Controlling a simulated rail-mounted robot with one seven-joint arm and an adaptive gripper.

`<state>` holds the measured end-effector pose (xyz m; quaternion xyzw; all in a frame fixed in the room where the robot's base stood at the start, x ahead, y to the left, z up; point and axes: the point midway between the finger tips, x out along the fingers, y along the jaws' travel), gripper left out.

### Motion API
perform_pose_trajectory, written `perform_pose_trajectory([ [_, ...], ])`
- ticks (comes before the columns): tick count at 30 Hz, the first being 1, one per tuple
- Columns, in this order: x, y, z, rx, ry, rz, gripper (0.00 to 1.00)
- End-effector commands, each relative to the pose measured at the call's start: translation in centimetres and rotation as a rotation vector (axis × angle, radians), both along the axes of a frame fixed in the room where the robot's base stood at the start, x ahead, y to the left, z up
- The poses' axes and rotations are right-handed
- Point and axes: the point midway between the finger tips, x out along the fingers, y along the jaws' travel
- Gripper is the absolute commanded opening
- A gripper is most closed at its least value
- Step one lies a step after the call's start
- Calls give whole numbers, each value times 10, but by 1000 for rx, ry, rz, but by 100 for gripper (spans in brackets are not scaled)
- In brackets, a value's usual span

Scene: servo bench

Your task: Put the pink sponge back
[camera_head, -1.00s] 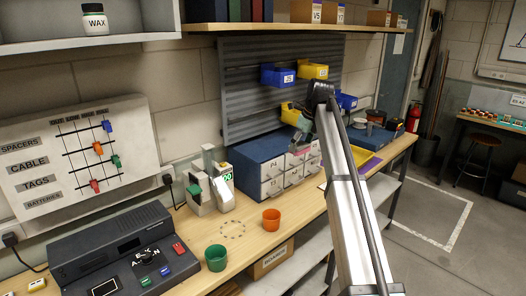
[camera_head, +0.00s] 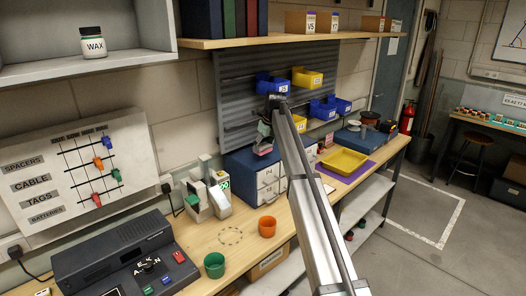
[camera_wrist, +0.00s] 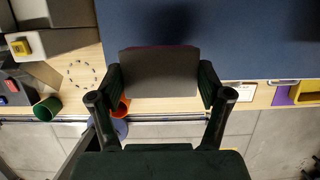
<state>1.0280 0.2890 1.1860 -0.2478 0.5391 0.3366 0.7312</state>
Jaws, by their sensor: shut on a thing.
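My gripper (camera_head: 264,132) is above the blue drawer cabinet (camera_head: 240,165), in front of the grey louvred panel. It is shut on a block with a grey face and a thin pink edge, which looks like the pink sponge (camera_head: 263,150). In the wrist view the sponge (camera_wrist: 158,74) spans between the two fingertips (camera_wrist: 160,88), with its grey face towards the camera. The blue cabinet top (camera_wrist: 260,40) lies beyond it. The sponge appears clear of the cabinet, but the gap is hard to judge.
Blue bins (camera_head: 322,110) and a yellow bin (camera_head: 307,77) hang on the panel (camera_head: 235,100). A yellow tray (camera_head: 344,162) sits on a purple mat (camera_head: 356,174) right of the cabinet. Orange (camera_head: 267,227) and green (camera_head: 214,265) cups stand at the front.

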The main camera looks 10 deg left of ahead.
Motion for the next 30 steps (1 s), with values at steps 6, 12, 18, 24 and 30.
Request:
perform_pose_trajectory([
  [6, -1, 0, -13, 0, 1, 0, 45],
  [12, 0, 1, -34, 0, 1, 1, 45],
  [18, 3, 3, -43, 1, -1, 1, 45],
  [24, 3, 3, -44, 1, -1, 1, 45],
  [30, 3, 3, -46, 0, 0, 1, 100],
])
